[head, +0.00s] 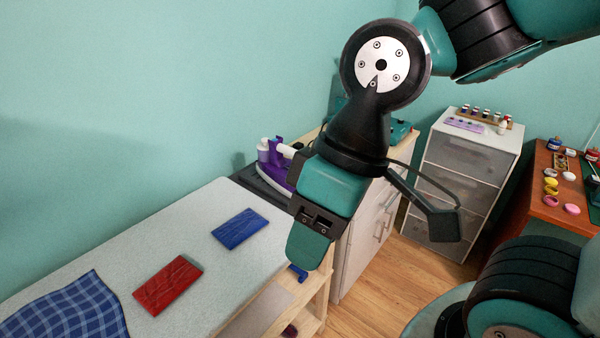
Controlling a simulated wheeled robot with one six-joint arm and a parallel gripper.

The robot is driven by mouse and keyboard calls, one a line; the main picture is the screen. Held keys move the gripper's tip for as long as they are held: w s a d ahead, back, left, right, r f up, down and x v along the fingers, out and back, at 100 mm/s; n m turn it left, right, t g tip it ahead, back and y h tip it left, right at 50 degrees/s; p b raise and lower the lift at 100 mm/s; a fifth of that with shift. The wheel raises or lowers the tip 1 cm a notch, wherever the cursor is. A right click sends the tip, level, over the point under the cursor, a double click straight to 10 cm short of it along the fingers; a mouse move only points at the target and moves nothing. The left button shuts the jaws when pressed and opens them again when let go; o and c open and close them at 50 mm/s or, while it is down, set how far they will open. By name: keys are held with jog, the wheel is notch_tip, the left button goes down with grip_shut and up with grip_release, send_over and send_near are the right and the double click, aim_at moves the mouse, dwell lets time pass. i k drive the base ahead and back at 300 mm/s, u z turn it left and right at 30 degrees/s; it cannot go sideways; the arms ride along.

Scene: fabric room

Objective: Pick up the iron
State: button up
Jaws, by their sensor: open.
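The iron (277,173), purple and white, stands on a dark rest at the far end of the ironing board (205,205), near the wall. My arm and gripper partly hide its right side. My gripper (303,258) hangs in front of the iron and to its right, over the board's right edge, pointing down. It is open with nothing seen in it; its fingers overlap in this view. I cannot tell its exact height or whether any part touches the board.
On the board lie a blue folded cloth (240,229), a red one (168,284) and a blue checked cloth (70,310). A white cabinet (367,225), a drawer unit (462,185) and an orange-brown table (545,190) stand to the right. Wooden floor (385,285) is open between.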

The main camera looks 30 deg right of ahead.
aim_at(271, 166)
jog(key=z, duration=2.2)
jog(key=i, duration=1.7)
jog(key=u, duration=3.55)
jog(key=i, duration=0.5)
jog(key=z, duration=0.05)
